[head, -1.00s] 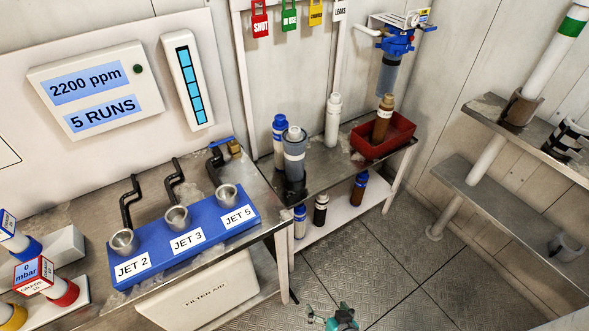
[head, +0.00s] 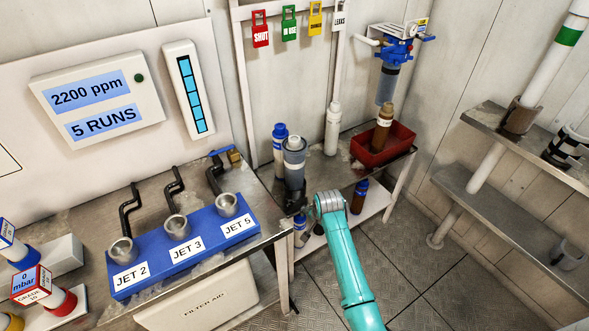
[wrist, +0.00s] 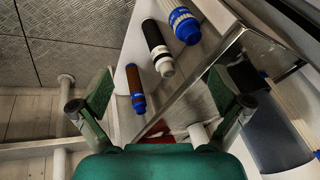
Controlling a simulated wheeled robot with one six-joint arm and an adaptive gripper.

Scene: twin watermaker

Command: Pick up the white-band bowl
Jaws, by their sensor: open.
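The white-band bowl (head: 294,158) is a grey, see-through cylinder with a pale band near its top. It stands upright on the metal bench by the left front corner, with a black part at its foot. In the wrist view a blue-grey see-through body (wrist: 275,135) at the right looks like this bowl, but its band is not clear there. My gripper (wrist: 158,98) is open and empty, its two fingers wide apart. It is low in front of the bench edge, below and right of the bowl. In the head view my wrist mostly hides the fingers.
A red tray (head: 382,143) holds a brown bottle. Several bottles, including a brown one (wrist: 135,88), stand on the lower shelf. The metal bench edge (wrist: 195,80) runs close to my right finger.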

